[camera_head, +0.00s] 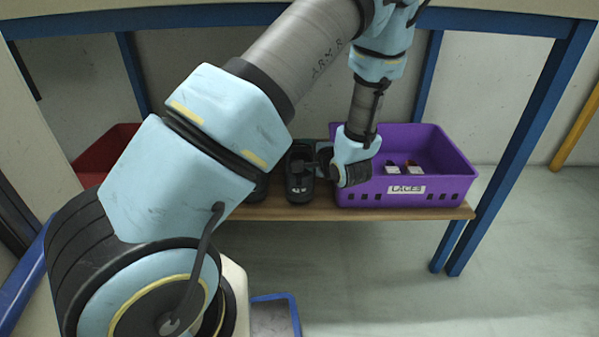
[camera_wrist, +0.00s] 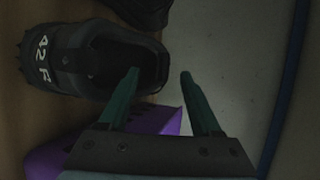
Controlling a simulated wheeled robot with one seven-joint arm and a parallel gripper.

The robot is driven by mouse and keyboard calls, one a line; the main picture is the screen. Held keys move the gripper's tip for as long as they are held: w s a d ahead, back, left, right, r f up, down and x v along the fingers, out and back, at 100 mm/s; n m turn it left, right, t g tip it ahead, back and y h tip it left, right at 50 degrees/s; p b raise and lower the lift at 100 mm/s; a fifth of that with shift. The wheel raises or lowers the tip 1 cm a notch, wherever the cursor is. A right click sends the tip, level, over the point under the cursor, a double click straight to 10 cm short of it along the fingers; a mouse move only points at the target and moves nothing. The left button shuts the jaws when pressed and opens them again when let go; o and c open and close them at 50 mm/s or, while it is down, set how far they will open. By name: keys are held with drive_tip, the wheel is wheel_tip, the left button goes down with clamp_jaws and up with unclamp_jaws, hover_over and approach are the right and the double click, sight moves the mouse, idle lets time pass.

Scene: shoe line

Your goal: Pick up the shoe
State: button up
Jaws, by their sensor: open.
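A black shoe (camera_head: 299,178) stands on the wooden shelf, just left of the purple basket in the head view. In the wrist view the shoe (camera_wrist: 75,60) fills the upper left, with pale lettering on its heel and its dark opening facing the camera. My gripper (camera_wrist: 158,75) is open, with two green fingers. The left finger overlaps the edge of the shoe opening in the picture, and the right finger is over the pale floor. Contact cannot be told. In the head view my wrist hides most of the gripper.
A purple basket (camera_head: 440,150) labelled LACES holds small boxes, right of the shoe; its corner shows in the wrist view (camera_wrist: 168,122). Another dark shoe (camera_head: 258,188) is partly behind my arm. A red bin (camera_head: 100,150) is at left. Blue table legs (camera_head: 520,130) frame the shelf (camera_head: 290,212).

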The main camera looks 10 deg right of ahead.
sight(298, 150)
drive_tip(key=b+x, duration=0.2)
drive_tip(key=x, duration=0.4)
drive_tip(key=shift+w, duration=0.1)
clamp_jaws()
idle(0.4)
idle(0.9)
